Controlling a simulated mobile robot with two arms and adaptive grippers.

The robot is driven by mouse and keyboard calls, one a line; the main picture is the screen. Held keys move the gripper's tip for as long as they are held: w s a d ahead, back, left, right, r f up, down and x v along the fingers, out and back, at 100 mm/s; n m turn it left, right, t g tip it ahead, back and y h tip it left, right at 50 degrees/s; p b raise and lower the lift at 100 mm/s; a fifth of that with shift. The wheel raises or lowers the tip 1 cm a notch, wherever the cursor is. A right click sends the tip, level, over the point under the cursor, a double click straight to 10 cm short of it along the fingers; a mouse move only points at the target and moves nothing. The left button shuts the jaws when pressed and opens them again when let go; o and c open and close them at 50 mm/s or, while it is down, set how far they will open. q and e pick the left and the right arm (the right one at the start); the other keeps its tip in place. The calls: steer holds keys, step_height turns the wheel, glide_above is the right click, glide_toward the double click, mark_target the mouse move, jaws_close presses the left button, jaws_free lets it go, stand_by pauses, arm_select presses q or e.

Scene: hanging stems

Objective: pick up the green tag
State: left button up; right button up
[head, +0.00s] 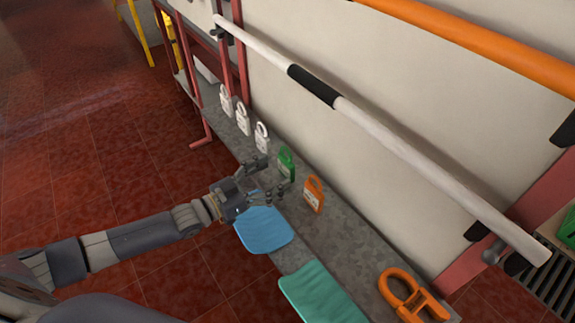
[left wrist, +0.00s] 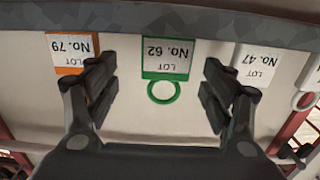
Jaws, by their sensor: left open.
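The green tag (head: 287,161) stands upright on the grey ledge, between a white tag and an orange tag. In the left wrist view the green tag (left wrist: 162,88) appears upside down, with a white label reading LOT No. 62 and a green ring. My left gripper (head: 275,176) is open in front of it. In the left wrist view the left gripper (left wrist: 160,78) has one finger on each side of the tag, with gaps between. Nothing is held. My right gripper is not in view.
The orange tag (head: 314,195), labelled No. 79, and the white tag (head: 262,138), labelled No. 47, flank it closely. More white tags (head: 242,119) stand farther along the ledge (head: 346,243). A blue pad (head: 264,231), a teal pad (head: 322,294) and an orange looped object (head: 408,292) lie nearer. A white rail (head: 390,145) runs above.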

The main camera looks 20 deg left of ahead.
mark_target(284, 167)
arm_select(q)
steer(key=shift+w+a+p+x, duration=0.1)
steer(key=shift+p+x, duration=0.05)
steer(key=shift+x, duration=0.75)
steer(key=shift+w+a+p+x, duration=0.1)
steer(key=shift+a+x, duration=0.05)
steer(key=shift+x, duration=0.8)
steer(key=shift+w+a+p+x, duration=0.1)
steer(key=shift+p+x, duration=0.05)
steer(key=shift+x, duration=0.75)
steer(key=shift+f, duration=0.15)
steer(key=c, duration=0.9)
